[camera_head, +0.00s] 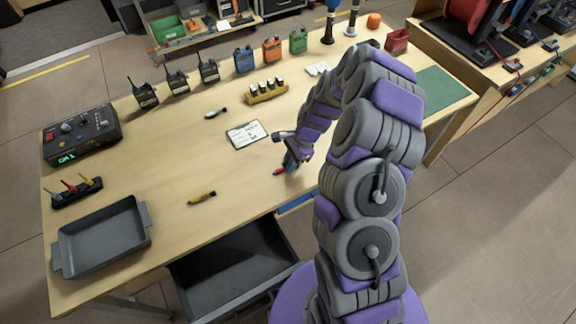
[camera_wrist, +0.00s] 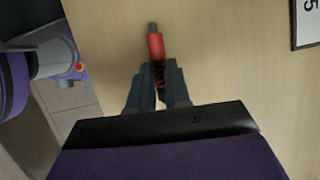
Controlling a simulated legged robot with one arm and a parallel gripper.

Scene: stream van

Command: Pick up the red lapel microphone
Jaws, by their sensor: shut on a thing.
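The red lapel microphone (camera_wrist: 156,46) has a red body and a grey tip, and it shows between and beyond the fingers in the wrist view. My gripper (camera_wrist: 158,80) is shut on its near part, which the fingers partly hide. In the head view the red end of the microphone (camera_head: 279,171) shows at my gripper (camera_head: 289,162), close over the table near its front edge. I cannot tell whether the microphone touches the table.
An open drawer (camera_head: 235,270) juts out below the front edge. The table's middle left is mostly clear.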

